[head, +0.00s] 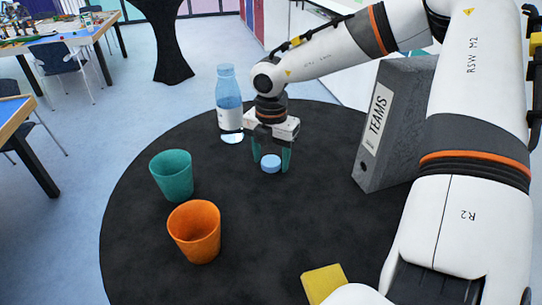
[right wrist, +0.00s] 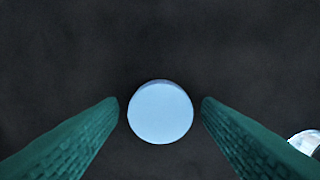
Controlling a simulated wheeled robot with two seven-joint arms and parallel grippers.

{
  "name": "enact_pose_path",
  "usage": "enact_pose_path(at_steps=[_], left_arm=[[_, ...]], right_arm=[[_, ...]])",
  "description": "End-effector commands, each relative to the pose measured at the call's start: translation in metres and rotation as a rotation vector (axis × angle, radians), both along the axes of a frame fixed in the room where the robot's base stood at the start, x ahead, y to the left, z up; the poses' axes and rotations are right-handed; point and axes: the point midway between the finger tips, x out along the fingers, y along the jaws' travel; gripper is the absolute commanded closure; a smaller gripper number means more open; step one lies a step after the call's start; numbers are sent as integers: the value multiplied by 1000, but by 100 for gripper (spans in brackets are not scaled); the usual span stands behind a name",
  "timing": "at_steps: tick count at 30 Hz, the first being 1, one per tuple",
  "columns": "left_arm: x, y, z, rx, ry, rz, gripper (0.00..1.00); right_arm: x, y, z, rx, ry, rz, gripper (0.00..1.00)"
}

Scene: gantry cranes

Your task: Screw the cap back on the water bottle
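The light blue cap (head: 271,163) lies on the round black table. In the right wrist view the cap (right wrist: 161,112) sits between the two green fingers with a gap on each side. My right gripper (head: 272,160) is open around the cap, pointing down. The water bottle (head: 229,103) stands upright behind and left of the gripper, clear blue with a white label. Its top shows in the head view, but whether anything sits on it is too small to tell. My left gripper is not in view.
A teal cup (head: 172,175) and an orange cup (head: 194,232) stand on the black table (head: 140,240) at the left. A grey binder (head: 397,125) marked TEAMS stands at the right. A yellow block (head: 324,282) is at the front.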

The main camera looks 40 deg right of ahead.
Motion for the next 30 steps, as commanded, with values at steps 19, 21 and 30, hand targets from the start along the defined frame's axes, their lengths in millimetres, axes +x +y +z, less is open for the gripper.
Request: enact_pose_path(at_steps=[19, 21, 30], left_arm=[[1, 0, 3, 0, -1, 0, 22], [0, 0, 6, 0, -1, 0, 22], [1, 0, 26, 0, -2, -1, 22]], right_arm=[[0, 0, 8, -1, -1, 0, 84], [1, 0, 18, -2, -3, 0, 84], [1, 0, 79, -1, -3, -1, 84]])
